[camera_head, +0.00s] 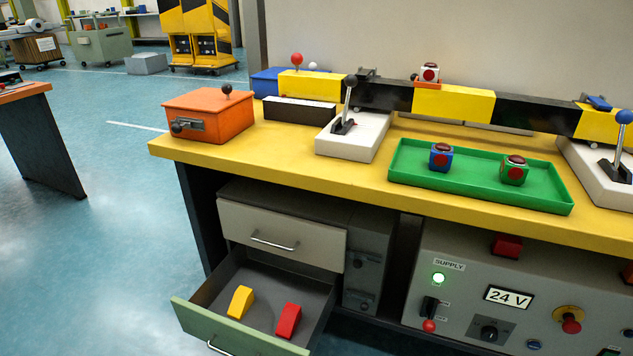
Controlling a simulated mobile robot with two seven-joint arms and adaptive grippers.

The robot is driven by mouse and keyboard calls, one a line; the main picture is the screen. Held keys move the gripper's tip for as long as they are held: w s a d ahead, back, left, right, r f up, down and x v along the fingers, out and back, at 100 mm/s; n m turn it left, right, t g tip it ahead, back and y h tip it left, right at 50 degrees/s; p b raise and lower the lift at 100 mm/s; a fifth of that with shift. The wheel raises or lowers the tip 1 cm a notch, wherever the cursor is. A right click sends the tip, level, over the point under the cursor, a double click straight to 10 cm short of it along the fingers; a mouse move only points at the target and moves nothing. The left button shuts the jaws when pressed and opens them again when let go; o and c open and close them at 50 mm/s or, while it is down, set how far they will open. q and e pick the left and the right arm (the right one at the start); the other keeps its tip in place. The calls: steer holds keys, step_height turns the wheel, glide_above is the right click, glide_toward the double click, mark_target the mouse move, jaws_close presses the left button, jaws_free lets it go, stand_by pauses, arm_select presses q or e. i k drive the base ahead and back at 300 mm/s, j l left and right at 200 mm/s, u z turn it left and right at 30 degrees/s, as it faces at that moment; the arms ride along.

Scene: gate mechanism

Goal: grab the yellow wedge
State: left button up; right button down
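The yellow wedge (241,302) lies in the open lower drawer (215,287) under the left end of the yellow workbench. A red wedge (289,320) lies to its right in the same drawer, apart from it. The drawer has a green front with a metal handle and is pulled out toward me. Neither of my grippers shows in the head view.
The shut upper drawer (282,237) overhangs the back of the open one. On the yellow workbench (290,171) stand an orange box (222,116), lever units and a green tray (480,187) with two cubes. A control panel (462,270) is at right. The floor left of the drawer is clear.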

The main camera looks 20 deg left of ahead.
mark_target(243, 299)
steer(key=u, duration=1.15)
